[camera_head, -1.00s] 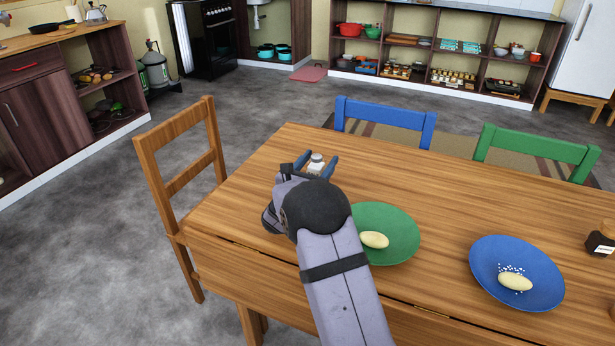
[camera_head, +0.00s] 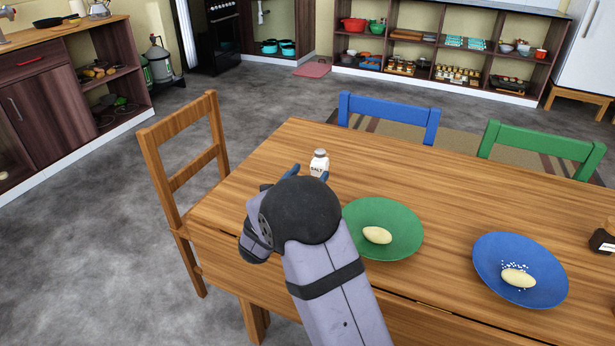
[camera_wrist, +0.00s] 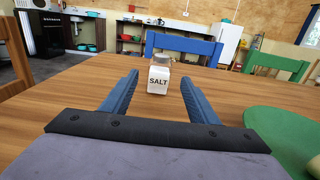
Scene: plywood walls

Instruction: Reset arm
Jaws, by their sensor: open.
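My gripper (camera_head: 308,172) is open above the wooden table, with its two blue fingers apart and nothing between them in the wrist view (camera_wrist: 158,90). A white salt shaker (camera_head: 319,163) with a grey cap stands upright on the table just beyond the fingertips. In the wrist view the shaker (camera_wrist: 158,80) shows its SALT label, centred ahead of the fingers. My arm hides part of the gripper in the head view.
A green plate (camera_head: 400,212) and a blue plate (camera_head: 540,255) each hold a pale oval item; the blue one has white grains. A dark pepper bottle (camera_head: 602,241) stands at the right edge. Wooden (camera_head: 188,180), blue (camera_head: 388,106) and green (camera_head: 540,141) chairs surround the table.

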